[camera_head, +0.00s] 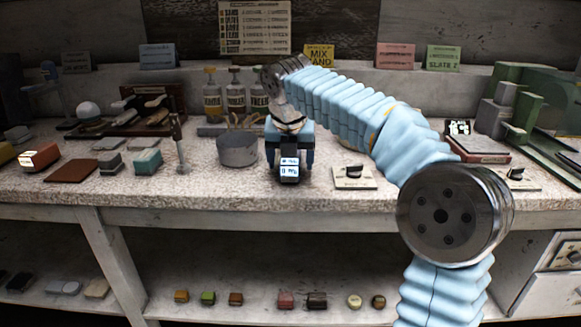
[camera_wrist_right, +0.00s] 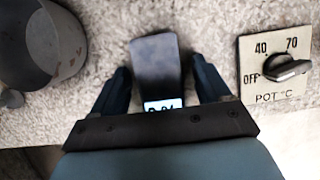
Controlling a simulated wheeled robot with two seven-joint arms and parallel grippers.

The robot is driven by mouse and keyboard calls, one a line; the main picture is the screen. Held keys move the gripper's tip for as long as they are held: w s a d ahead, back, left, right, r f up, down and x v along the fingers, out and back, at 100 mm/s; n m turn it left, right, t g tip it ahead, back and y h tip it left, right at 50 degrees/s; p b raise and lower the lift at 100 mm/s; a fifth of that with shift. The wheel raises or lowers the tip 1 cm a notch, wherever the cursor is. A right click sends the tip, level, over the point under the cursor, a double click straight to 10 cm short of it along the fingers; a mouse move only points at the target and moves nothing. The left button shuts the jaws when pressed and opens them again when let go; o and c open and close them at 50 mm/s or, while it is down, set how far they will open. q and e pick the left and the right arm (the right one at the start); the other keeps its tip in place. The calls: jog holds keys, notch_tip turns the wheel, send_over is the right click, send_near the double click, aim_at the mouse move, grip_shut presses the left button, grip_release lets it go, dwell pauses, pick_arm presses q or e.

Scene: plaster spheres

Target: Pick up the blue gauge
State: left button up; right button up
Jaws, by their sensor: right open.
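The blue gauge (camera_head: 289,170), a small dark bluish block with a lit display, stands near the front of the speckled worktop in the head view. In the right wrist view the gauge (camera_wrist_right: 156,65) lies between the two fingers, its lit display partly cut off by my gripper body. My right gripper (camera_head: 289,152) reaches down over it from above. In the wrist view the right gripper (camera_wrist_right: 160,72) is open, with a finger on each side of the gauge and a visible gap at both sides. My left gripper is not in view.
A grey round pot (camera_head: 238,150) stands close to the left of the gauge. A dial plate (camera_head: 353,178) marked POT °C lies to the right. Bottles (camera_head: 213,98) stand behind. The worktop's front edge (camera_head: 250,207) is near, with a lower shelf beneath holding small blocks.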

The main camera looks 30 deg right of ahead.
jog(key=c, duration=1.2)
jog(key=shift+o, duration=0.2)
jog(key=shift+r, duration=0.1)
jog(key=shift+r, duration=0.25)
notch_tip(320, 180, up, 3)
jog(key=shift+f+p, duration=0.1)
jog(key=shift+p, duration=0.5)
jog(key=s+a+r, duration=0.7)
jog(key=s+r, duration=0.2)
jog(key=s, duration=0.2)
jog(key=shift+s+a+r, duration=0.3)
jog(key=shift+s, duration=0.1)
